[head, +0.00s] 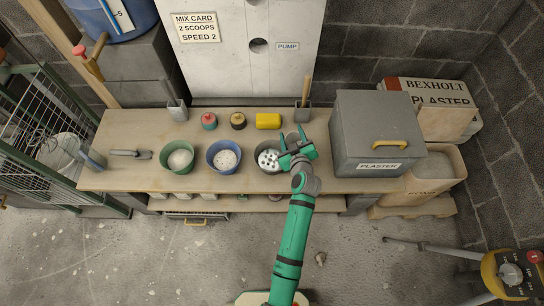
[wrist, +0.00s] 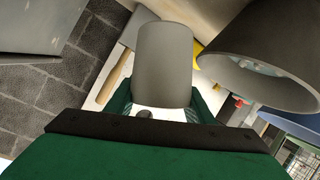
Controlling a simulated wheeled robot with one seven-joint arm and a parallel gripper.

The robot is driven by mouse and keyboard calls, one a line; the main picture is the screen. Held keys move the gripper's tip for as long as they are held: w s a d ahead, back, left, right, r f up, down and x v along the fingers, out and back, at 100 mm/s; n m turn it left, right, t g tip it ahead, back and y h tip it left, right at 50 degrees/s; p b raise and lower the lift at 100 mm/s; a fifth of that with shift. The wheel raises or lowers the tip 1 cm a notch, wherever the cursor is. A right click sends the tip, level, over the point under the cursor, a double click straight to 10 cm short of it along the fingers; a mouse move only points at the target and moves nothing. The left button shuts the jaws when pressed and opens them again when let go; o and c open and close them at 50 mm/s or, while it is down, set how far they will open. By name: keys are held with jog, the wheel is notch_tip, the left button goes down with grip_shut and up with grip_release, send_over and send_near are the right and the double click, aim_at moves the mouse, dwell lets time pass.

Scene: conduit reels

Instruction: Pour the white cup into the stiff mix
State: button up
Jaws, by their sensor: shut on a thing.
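My gripper (head: 296,145) is over the bench beside the right edge of the grey bowl (head: 259,167). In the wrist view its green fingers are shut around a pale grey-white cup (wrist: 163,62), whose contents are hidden. In the head view the cup is hard to make out at the gripper. The grey bowl holds a lumpy pale mix with dark gaps. A bowl's rim and side fill the upper right of the wrist view (wrist: 235,80), close to the cup. The blue bowl (head: 211,165) holds a speckled pale mix and the green bowl (head: 164,163) a smoother pale heap.
A grey plaster bin (head: 360,120) stands just right of my gripper. A trowel (head: 130,153) lies at the left.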

jog(key=w+d+f+m+y+b, duration=0.1)
jog(key=d+f+m+y, duration=0.1)
jog(key=d+f+m, duration=0.1)
jog(key=shift+d+f+m+g, duration=0.3)
jog(key=shift+d+f, duration=0.35)
jog(key=shift+d, duration=0.2)
dwell(0.5)
